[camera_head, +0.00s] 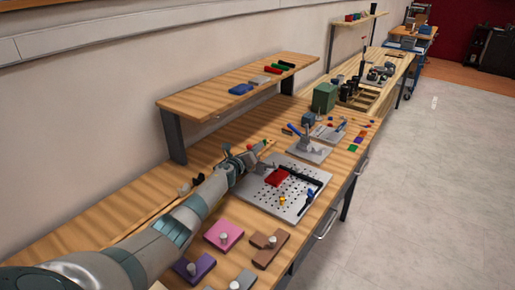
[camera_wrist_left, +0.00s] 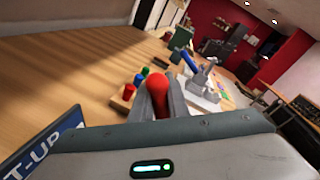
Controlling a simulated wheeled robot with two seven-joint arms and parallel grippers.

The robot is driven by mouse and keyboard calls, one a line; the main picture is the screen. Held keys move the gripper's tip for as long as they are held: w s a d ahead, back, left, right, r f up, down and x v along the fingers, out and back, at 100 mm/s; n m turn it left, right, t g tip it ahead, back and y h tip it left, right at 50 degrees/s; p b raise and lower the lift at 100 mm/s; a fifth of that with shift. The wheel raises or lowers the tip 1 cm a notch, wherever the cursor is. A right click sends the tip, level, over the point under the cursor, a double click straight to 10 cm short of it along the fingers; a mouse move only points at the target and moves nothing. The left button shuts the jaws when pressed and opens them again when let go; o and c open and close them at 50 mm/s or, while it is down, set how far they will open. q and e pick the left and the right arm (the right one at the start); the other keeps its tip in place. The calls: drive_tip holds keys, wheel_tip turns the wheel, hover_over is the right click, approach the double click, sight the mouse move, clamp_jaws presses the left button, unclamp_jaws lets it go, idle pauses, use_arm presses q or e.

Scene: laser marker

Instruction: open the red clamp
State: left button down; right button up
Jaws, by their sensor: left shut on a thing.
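In the left wrist view a red, round-ended handle (camera_wrist_left: 157,84), which looks like the red clamp's, sits between the two fingers of my left gripper (camera_wrist_left: 160,92). The gripper is shut on it. The rest of this clamp is hidden by the fingers and the gripper body. In the head view my left gripper (camera_head: 257,154) is at the back edge of the perforated metal plate (camera_head: 262,195), and the handle is too small to make out there. A red block (camera_head: 278,177) lies on the plate. My right gripper is not in view.
A clamp with a blue handle (camera_head: 293,130) stands on a plate beyond. Pink (camera_head: 224,235), purple (camera_head: 194,267) and brown (camera_head: 271,246) blocks with knobs lie on the near bench. A wooden shelf (camera_head: 205,98) overhangs the bench's back. A green box (camera_head: 324,97) stands farther along.

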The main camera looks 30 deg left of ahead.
use_arm(q)
drive_tip(key=shift+w+a+r, duration=0.1)
drive_tip(key=shift+a+r, duration=0.2)
drive_tip(key=shift+r, duration=0.25)
drive_tip(key=c, duration=1.8)
unclamp_jaws()
drive_tip(key=shift+o, duration=0.4)
drive_tip(key=shift+f, duration=0.3)
drive_tip(key=shift+d+f, duration=0.1)
drive_tip(key=shift+s, duration=0.2)
drive_tip(key=shift+s+p, duration=0.75)
drive_tip(key=shift+s, duration=0.15)
drive_tip(key=s+d+r+p, duration=0.1)
drive_tip(key=s+r+p, duration=0.1)
drive_tip(key=s, duration=1.3)
drive_tip(key=shift+d, duration=0.15)
drive_tip(key=shift+s, duration=0.1)
